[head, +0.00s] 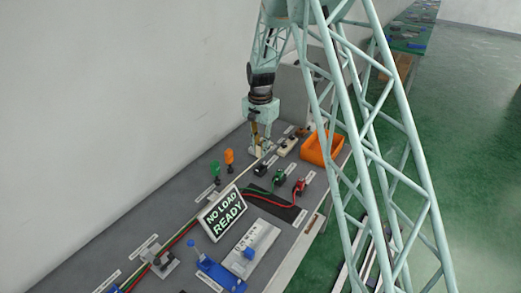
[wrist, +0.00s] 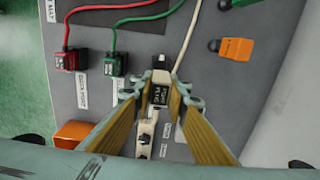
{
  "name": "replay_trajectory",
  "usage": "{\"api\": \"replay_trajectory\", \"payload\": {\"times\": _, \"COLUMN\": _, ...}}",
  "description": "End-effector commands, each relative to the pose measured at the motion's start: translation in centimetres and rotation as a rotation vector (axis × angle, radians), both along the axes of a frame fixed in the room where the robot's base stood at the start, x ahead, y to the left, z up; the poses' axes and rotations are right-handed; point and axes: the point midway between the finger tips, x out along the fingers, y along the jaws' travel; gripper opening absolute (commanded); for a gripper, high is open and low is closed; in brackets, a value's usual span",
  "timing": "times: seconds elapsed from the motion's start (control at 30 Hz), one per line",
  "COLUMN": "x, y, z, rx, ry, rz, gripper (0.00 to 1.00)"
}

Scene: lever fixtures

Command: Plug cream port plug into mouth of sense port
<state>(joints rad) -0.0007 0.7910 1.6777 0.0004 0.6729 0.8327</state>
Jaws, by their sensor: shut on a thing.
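My gripper (wrist: 160,88) is shut on the cream port plug (wrist: 157,100), a small pale block with dark lettering between the yellow finger pads. A cream cable (wrist: 186,40) runs from it toward the top of the wrist view. In the head view my gripper (head: 259,148) is low over the bench, and the plug is too small to make out. A cream fixture with dark spots (wrist: 144,135), likely the sense port, lies just below the plug in the wrist view. It also shows right of my gripper in the head view (head: 287,146). I cannot tell whether plug and port touch.
A black block (wrist: 159,62), a green connector (wrist: 116,62) and a red connector (wrist: 70,57) stand near my gripper. An orange bin (head: 322,147) is at the bench's right edge. A "NO LOAD READY" sign (head: 222,213) stands nearer; the wall is left.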

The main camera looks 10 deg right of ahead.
Motion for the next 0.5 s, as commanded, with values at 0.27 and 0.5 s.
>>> {"api": "replay_trajectory", "payload": {"times": 0.27, "x": 0.0, "y": 0.0, "z": -0.7, "rx": 0.0, "ry": 0.0, "rz": 0.0, "gripper": 0.05}}
{"api": "replay_trajectory", "payload": {"times": 0.5, "x": 0.0, "y": 0.0, "z": -1.9, "rx": 0.0, "ry": 0.0, "rz": 0.001, "gripper": 0.05}}
